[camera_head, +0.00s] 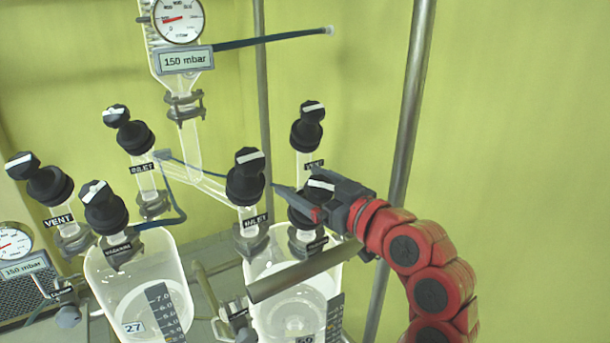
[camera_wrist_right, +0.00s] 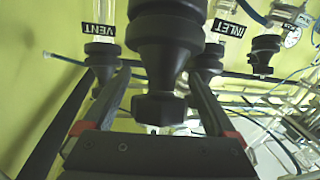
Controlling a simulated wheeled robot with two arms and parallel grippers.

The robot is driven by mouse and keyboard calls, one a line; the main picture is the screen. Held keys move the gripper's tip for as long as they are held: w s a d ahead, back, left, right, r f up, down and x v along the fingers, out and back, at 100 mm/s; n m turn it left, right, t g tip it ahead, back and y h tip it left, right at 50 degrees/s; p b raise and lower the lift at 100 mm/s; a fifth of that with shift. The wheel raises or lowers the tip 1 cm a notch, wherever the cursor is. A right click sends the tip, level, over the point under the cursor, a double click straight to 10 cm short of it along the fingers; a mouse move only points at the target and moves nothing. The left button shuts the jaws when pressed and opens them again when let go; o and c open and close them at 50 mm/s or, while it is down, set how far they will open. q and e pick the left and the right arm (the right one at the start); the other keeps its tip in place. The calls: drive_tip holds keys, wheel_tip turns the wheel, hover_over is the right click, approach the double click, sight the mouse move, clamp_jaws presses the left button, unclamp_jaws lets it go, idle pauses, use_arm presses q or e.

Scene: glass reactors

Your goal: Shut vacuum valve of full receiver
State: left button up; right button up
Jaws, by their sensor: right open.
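Two clear receivers stand side by side, the left receiver (camera_head: 178,262) and the right receiver (camera_head: 335,275). Both hold clear liquid; I cannot tell which is full. The left one has a black vacuum valve (camera_head: 104,207) with a white bar on its knob. The right receiver's front valve (camera_head: 320,184), its label too small to read, stands at my right gripper (camera_head: 290,201). In the right wrist view this black valve (camera_wrist_right: 165,50) hangs between the two open fingers (camera_wrist_right: 158,85), its knob between them, not clamped. My left gripper is out of view.
The inlet valve (camera_head: 246,180) and vent valve (camera_head: 308,125) stand close to my right gripper. A metal bar (camera_head: 305,272) crosses before the right receiver. A steel post (camera_head: 412,100) rises behind my right arm. Gauges (camera_head: 178,20) read 150 mbar. The right side is clear.

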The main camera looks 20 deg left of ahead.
drive_tip(key=shift+w+a, duration=0.1)
drive_tip(key=shift+a, duration=0.05)
drive_tip(key=shift+c, duration=0.4)
drive_tip(key=c, duration=1.3)
drive_tip(key=shift+m+t, duration=0.4)
drive_tip(key=shift+m, duration=0.1)
